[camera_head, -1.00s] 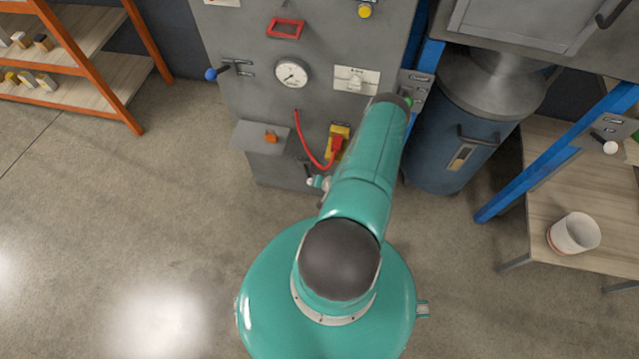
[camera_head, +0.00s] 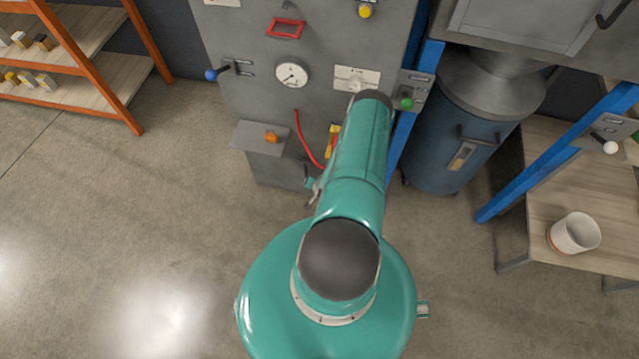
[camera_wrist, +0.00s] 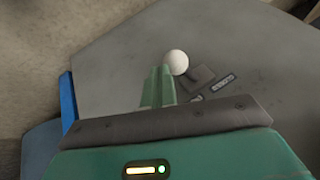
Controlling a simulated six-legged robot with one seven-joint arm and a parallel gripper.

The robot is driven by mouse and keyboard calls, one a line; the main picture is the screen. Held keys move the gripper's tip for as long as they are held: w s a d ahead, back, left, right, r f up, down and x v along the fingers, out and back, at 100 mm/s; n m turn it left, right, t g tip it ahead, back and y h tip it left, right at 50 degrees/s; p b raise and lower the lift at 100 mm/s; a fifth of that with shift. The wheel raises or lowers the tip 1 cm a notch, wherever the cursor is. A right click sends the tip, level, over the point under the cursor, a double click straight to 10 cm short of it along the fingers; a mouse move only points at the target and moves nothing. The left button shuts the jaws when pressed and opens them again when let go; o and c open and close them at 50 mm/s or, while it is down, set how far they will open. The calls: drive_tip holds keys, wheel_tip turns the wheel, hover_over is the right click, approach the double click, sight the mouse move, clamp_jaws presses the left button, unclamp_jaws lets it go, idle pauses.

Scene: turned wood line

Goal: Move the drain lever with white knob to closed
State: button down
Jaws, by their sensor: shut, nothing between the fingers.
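In the wrist view a white ball knob (camera_wrist: 177,62) stands out from a grey panel (camera_wrist: 125,45), just right of my fingertips. Its short lever base and two small dark label plates (camera_wrist: 222,82) lie to the right of it; the label text is too small to read. My gripper (camera_wrist: 158,70) is shut and empty, its green fingers together close beside the knob. I cannot tell whether they touch it. In the head view my arm hides most of my gripper and this knob.
A second white-knobbed lever (camera_head: 610,147) is on the blue frame at right. A blue drum (camera_head: 440,150) stands right.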

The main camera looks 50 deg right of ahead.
drive_tip(key=w+a+m+g+h, duration=0.3)
drive_tip(key=w+a+m, duration=0.2)
drive_tip(key=w, duration=0.5)
drive_tip(key=shift+a+m, duration=0.4)
drive_tip(key=shift+m, duration=0.8)
drive_tip(key=shift+w, duration=0.15)
